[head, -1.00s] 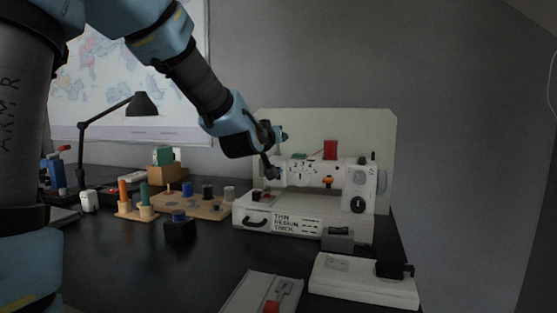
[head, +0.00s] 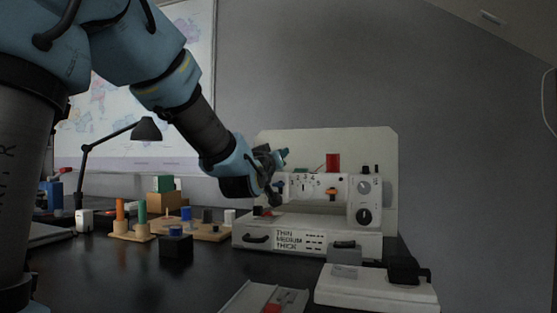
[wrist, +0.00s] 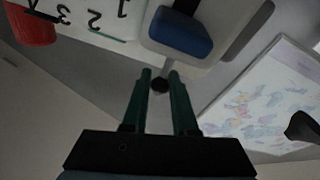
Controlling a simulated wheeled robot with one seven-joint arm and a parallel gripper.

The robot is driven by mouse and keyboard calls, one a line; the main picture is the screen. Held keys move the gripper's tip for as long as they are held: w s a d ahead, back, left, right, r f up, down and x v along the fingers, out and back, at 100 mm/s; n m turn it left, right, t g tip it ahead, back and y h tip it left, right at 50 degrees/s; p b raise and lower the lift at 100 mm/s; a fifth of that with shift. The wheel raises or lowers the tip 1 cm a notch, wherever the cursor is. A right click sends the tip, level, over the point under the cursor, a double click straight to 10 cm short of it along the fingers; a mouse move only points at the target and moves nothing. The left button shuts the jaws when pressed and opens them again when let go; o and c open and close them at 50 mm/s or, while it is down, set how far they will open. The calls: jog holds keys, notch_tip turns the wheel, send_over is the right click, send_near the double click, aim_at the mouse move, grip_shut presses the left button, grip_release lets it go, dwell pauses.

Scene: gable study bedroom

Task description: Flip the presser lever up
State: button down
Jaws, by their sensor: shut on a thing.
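The white sewing machine (head: 335,187) stands on the dark desk, and its left end is partly hidden behind my gripper (head: 281,156). In the wrist view my gripper (wrist: 159,78) has its two green fingers close together, with a small dark round knob (wrist: 160,86) between their tips. The knob appears to end a thin grey stem, the presser lever (wrist: 166,63), beside a blue block (wrist: 181,31) at the machine's end. The wrist view is upside down, so the knob is on the upper side of the block. In the head view my gripper hides the lever.
A red spool (head: 333,163) stands on top of the machine. A pale panel (head: 375,145) is behind it. A white box with a dark clip (head: 375,287) lies in front at right. Pegs on wooden boards (head: 205,232) and a black lamp (head: 147,130) are at left.

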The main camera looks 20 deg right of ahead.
jog(key=c, duration=0.7)
grip_release()
jog(key=v, duration=1.1)
jog(key=shift+p, duration=0.3)
